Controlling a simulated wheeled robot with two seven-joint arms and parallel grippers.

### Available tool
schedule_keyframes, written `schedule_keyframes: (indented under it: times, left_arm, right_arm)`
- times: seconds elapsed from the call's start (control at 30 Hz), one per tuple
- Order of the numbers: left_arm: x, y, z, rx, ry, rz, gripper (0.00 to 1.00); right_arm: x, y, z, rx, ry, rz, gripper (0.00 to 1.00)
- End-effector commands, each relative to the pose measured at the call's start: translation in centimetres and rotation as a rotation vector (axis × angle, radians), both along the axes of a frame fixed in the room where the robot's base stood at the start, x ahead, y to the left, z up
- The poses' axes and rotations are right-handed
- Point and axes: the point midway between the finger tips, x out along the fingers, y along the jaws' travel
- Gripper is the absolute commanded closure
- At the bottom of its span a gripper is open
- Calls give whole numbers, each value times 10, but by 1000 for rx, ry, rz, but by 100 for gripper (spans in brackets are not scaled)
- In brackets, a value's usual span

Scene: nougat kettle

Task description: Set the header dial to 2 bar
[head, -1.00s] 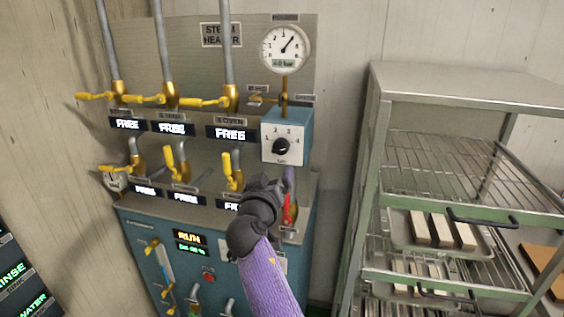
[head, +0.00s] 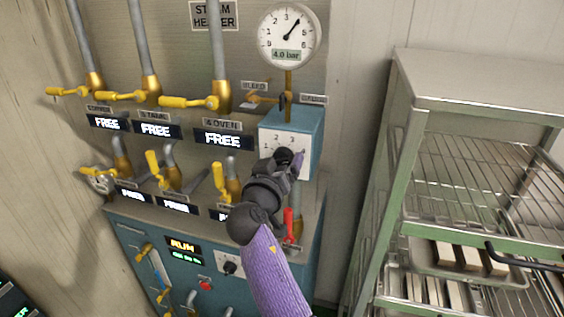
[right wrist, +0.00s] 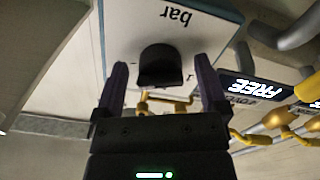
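The header dial is a black knob on a white plate (head: 270,140) with numbers, on a blue box below the round pressure gauge (head: 289,36). The gauge display reads 4.0 bar. My right gripper (head: 292,158) is at the plate and hides part of it and most of the knob. In the right wrist view the black knob (right wrist: 162,66) sits between two purple fingers (right wrist: 160,85), with gaps on both sides. The view is upside down there, with "bar" inverted. The knob's pointer direction cannot be read. My left gripper is not in view.
Yellow-handled valves (head: 120,97) with FREE displays (head: 224,139) stand left of the dial. A red handle (head: 289,224) is just below the gripper. A metal rack (head: 480,85) with trays stands to the right. A narrow strip of wall separates it from the panel.

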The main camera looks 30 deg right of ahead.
Motion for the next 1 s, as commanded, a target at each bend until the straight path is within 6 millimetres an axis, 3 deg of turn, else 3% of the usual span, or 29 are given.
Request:
schedule_keyframes:
  times: [0.03,0.07,0.4,0.77,1.0]
  left_arm:
    - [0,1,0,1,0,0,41]
    - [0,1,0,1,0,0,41]
    - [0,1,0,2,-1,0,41]
    - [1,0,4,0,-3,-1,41]
    - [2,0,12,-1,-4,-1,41]
  right_arm:
    - [0,0,0,0,0,0,20]
    - [0,0,0,0,0,0,26]
    - [0,0,0,-1,1,0,98]
    - [0,0,1,-48,58,0,99]
    - [-1,-1,2,-168,198,-1,99]
